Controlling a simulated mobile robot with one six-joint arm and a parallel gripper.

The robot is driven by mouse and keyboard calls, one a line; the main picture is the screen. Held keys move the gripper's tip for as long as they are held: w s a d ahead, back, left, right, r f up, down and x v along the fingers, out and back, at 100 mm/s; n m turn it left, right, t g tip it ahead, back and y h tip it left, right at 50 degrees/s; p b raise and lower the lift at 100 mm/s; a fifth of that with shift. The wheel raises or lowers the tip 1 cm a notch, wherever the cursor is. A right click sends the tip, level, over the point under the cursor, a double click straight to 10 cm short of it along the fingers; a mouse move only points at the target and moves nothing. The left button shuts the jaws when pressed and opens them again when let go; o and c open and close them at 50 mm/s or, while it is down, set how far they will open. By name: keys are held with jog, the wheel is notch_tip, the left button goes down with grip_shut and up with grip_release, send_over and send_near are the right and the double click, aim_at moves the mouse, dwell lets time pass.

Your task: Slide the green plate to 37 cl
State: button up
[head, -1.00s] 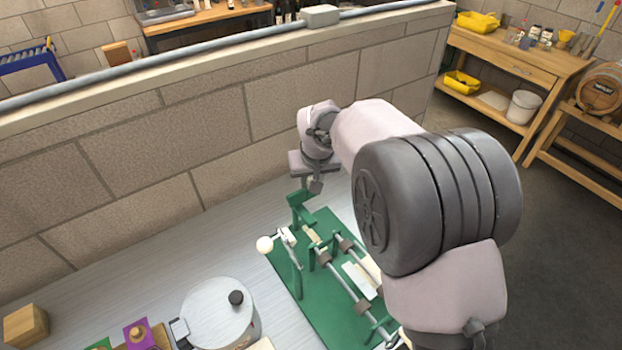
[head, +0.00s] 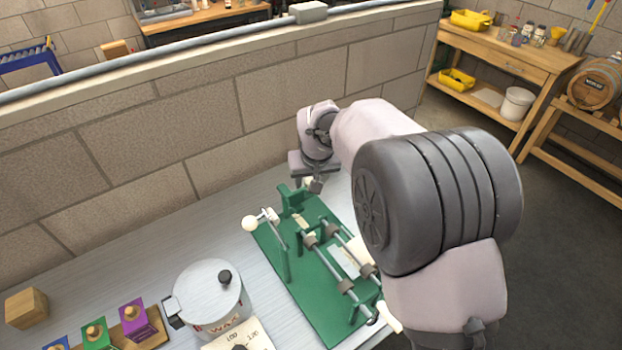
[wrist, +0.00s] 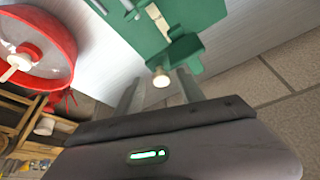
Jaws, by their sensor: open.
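The green plate (head: 292,199) stands upright at the far end of a green bench fixture (head: 305,290) with two grey rails. In the wrist view the plate (wrist: 180,55) has a round cream knob (wrist: 160,80) facing me. My gripper (wrist: 160,88) is open, with one finger on each side of the knob; I cannot tell whether they touch it. In the head view my gripper (head: 312,187) is just beyond the plate, mostly hidden by the wrist. A pale scale strip (wrist: 155,14) lies on the fixture; its marks, including 37 cl, are not readable.
A lever with a white ball (head: 250,223) rises at the fixture's left. A lidded wax pot (head: 210,295) and coloured blocks (head: 133,315) stand farther left. A block wall (head: 240,150) runs behind the bench. A red wheel (wrist: 35,45) shows in the wrist view.

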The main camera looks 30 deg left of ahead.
jog(key=p+v, duration=0.3)
jog(key=v, duration=1.4)
jog(key=shift+p, duration=0.3)
jog(key=shift+d, duration=0.1)
